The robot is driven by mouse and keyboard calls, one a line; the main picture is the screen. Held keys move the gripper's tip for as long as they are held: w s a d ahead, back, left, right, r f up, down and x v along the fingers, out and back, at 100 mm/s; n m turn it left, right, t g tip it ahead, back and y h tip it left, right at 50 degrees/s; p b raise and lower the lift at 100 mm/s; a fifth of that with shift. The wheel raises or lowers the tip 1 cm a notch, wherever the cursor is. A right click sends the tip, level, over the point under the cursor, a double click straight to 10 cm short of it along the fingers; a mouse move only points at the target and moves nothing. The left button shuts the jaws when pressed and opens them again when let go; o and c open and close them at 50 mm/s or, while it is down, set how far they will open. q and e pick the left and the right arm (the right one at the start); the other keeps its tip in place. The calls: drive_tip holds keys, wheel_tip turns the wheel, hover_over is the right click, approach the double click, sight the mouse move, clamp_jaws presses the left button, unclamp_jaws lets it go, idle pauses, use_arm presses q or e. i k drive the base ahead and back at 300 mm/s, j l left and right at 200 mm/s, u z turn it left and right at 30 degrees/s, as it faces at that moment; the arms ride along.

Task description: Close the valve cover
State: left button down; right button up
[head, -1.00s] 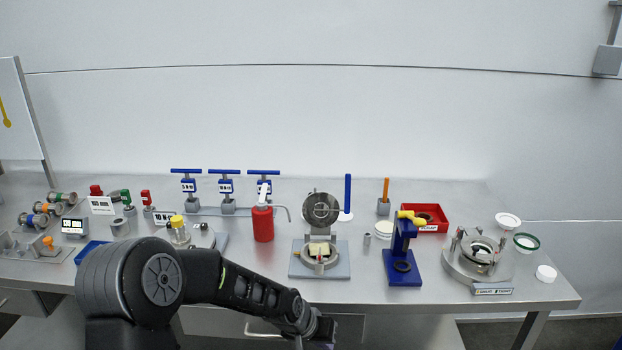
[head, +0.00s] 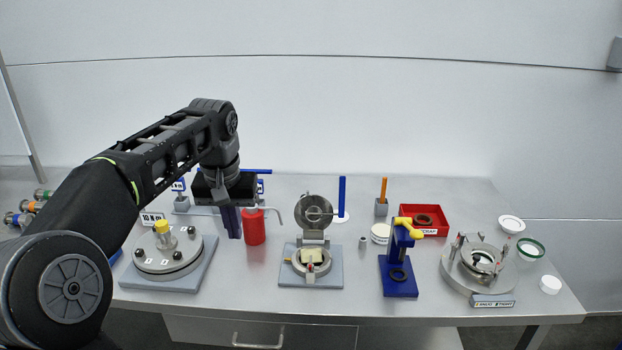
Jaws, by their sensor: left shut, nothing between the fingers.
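The valve (head: 311,268) stands on a grey square plate (head: 291,279) in the middle of the table. Its round metal cover (head: 313,212) stands upright, swung open at the back of the body. A pale yellow block shows inside the open body. My left gripper (head: 234,222) points down left of the valve, beside the red bottle, apart from the cover. Its fingers are shut and empty. My right gripper is not in view.
The red bottle (head: 254,229) with a bent spout stands between my left gripper and the valve. A blue press (head: 398,265) and a red tray (head: 437,218) stand to the right. A round flanged lid (head: 168,255) sits left. The table front before the valve is clear.

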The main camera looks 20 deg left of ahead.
sight(312, 231)
drive_tip(key=i, duration=1.2)
